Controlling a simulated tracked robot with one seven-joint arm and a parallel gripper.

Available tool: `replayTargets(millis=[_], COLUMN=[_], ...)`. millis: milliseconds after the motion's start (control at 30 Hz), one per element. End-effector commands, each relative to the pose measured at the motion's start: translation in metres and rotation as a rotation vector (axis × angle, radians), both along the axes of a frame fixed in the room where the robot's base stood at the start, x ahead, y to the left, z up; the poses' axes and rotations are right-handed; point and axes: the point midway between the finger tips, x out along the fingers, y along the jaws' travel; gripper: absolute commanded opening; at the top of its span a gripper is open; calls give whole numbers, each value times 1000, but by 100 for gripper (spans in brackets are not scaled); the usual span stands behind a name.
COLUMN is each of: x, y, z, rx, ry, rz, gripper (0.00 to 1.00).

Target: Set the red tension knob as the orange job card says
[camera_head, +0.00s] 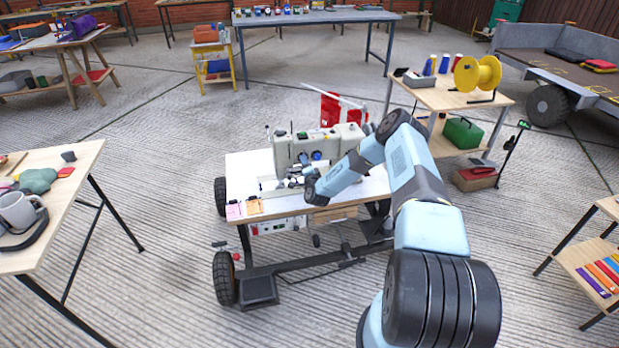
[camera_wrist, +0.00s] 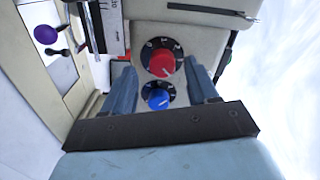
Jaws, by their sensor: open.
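The sewing machine (camera_head: 300,150) stands on a white-topped wheeled cart. In the wrist view its red tension knob (camera_wrist: 162,62) sits on a black dial with white marks, beyond my fingertips. A blue knob (camera_wrist: 157,98) on a similar dial lies nearer, between my fingers. My gripper (camera_wrist: 163,78) is open and empty, one finger on each side of the dials; I cannot tell whether it touches anything. The orange job card (camera_head: 254,206) stands at the cart's front left edge, its writing too small to read. A pink card (camera_head: 233,210) is left of it.
The cart top (camera_head: 240,168) has bare room left of the machine. A table with mugs (camera_head: 18,210) is at left, a table with a yellow spool (camera_head: 477,73) at right.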

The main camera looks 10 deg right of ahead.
Motion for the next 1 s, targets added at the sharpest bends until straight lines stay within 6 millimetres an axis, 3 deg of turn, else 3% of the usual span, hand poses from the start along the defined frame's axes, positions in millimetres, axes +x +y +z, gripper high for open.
replayTargets(millis=[300,500,700,1000], x=[-64,-97,-113,-116], y=[0,0,0,0], z=[-2,-2,-2,-2], rx=[2,1,1,0], ry=[4,4,2,2], rz=[0,0,0,-1], gripper=[58,58,58,58])
